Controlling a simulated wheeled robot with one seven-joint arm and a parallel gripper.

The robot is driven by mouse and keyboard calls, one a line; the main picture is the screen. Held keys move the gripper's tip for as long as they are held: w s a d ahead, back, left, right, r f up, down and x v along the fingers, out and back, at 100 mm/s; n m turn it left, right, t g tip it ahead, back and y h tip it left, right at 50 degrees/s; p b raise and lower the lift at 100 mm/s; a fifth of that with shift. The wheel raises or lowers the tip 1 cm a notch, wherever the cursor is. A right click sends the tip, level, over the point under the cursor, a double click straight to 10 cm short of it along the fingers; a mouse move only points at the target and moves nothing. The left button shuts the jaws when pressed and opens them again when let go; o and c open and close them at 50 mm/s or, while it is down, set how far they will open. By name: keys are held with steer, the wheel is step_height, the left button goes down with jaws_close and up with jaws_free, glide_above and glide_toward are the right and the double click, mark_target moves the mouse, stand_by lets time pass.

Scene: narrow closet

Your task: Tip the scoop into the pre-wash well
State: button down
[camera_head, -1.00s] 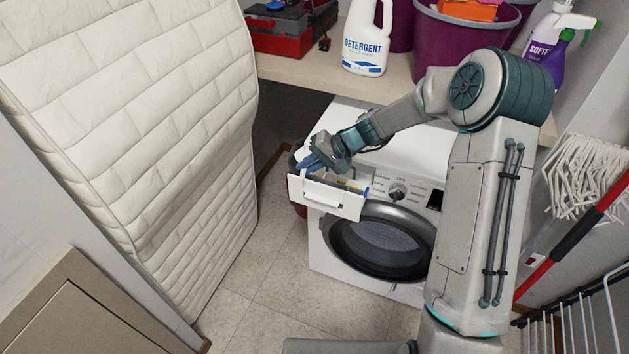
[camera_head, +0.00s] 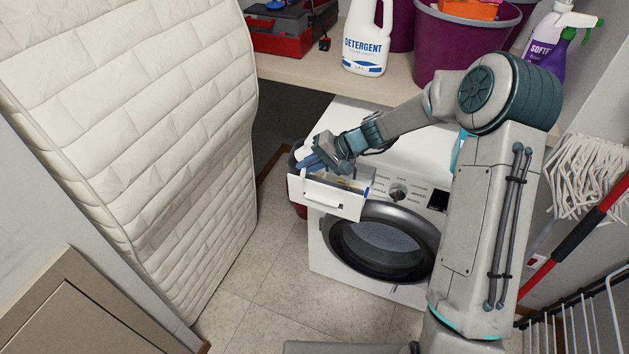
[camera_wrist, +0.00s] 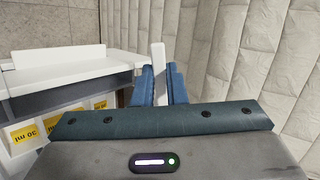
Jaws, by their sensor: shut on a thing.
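My gripper (camera_head: 308,161) is just above the left end of the pulled-out detergent drawer (camera_head: 333,197) of the white washing machine. In the wrist view my blue fingers (camera_wrist: 159,82) are shut on a white upright piece, the scoop's handle (camera_wrist: 158,57). A white part of the scoop (camera_head: 303,152) shows beside the fingers in the head view; its bowl and any contents are hidden. The drawer also shows at the left of the wrist view (camera_wrist: 70,68), with yellow labels inside. I cannot tell which compartment is the pre-wash well.
A quilted mattress (camera_head: 150,150) stands close on the left. A shelf above holds a detergent bottle (camera_head: 367,40), a red toolbox (camera_head: 280,30) and a purple bucket (camera_head: 455,45). A mop (camera_head: 590,170) and a drying rack (camera_head: 575,318) stand at the right.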

steer(key=shift+d+y+b, duration=0.25)
steer(key=shift+y+b, duration=0.55)
steer(key=shift+y, duration=0.25)
steer(key=shift+d+y+b, duration=0.25)
steer(key=shift+y+b, duration=0.55)
steer(key=shift+y, duration=0.25)
stand_by(2.9)
steer(key=shift+d+r+y+b, duration=0.1)
steer(key=shift+r+y+b, duration=0.3)
steer(key=shift+b, duration=0.25)
stand_by(0.4)
